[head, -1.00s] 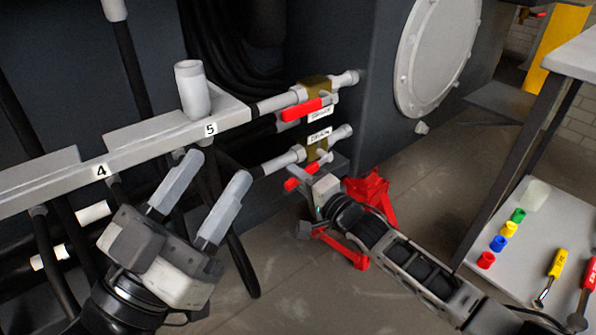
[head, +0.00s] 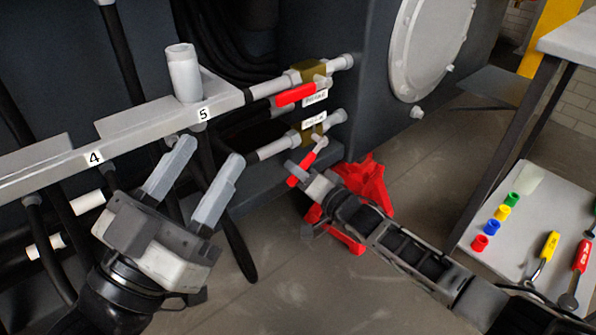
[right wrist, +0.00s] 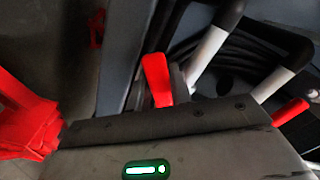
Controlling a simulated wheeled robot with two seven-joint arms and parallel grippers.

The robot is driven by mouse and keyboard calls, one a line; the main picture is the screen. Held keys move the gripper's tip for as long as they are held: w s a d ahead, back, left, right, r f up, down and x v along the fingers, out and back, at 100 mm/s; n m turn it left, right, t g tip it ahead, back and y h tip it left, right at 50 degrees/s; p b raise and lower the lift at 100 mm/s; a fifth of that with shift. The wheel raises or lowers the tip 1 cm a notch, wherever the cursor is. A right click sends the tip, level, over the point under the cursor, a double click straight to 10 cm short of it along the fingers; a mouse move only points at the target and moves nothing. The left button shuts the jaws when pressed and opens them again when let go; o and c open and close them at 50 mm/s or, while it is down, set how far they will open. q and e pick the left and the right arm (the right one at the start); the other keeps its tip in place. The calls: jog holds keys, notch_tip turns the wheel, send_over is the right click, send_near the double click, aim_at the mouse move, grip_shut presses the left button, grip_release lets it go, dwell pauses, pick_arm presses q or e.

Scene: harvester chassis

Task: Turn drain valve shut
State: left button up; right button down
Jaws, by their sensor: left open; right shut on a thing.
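The drain valve is the lower of two brass valves (head: 312,125) in the head view. Its red lever (head: 308,163) slants down and to the left from the valve body, at an angle to the pipe. My right gripper (head: 299,174) is shut on the lever near its lower end. In the right wrist view, the red lever (right wrist: 157,78) stands up beyond the gripper body; the grasp itself is mostly hidden. My left gripper (head: 207,168) is open and empty, in front of the rail by number 5.
The upper valve with its red lever (head: 295,95) sits just above. A red stand (head: 365,185) is on the floor close behind my right gripper. The grey numbered rail (head: 130,145) runs left. A table with a lower shelf (head: 510,245) holding coloured caps and screwdrivers stands right.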

aim_at(281, 150)
jog(key=shift+d, duration=0.1)
jog(key=c, duration=1.3)
grip_release()
jog(key=shift+o, duration=0.2)
jog(key=shift+s+r+m, duration=0.1)
jog(key=shift+r+m, duration=0.1)
jog(key=shift+m, duration=0.1)
jog(key=r+m, duration=0.1)
jog(key=m, duration=0.1)
jog(key=a+r+m, duration=0.1)
jog(key=r+m, duration=0.1)
jog(key=r+m+b, duration=0.1)
jog(key=m, duration=0.1)
jog(key=shift+s+a+r, duration=0.2)
jog(key=shift+s+a, duration=0.05)
jog(key=shift+s, duration=0.1)
jog(key=p+v, duration=0.7)
jog(key=v, duration=0.9)
jog(key=s+a+r+n+h+p, duration=0.1)
jog(key=s+r+n+p, duration=0.3)
jog(key=p, duration=0.5)
jog(key=s+r+n+g+h+p, duration=0.1)
jog(key=s+r+n+h+p, duration=0.2)
jog(key=r+p, duration=0.6)
jog(key=shift+s+a+r+n+g+p, duration=0.3)
jog(key=shift+s+a+n+p, duration=0.15)
jog(key=shift+s, duration=0.95)
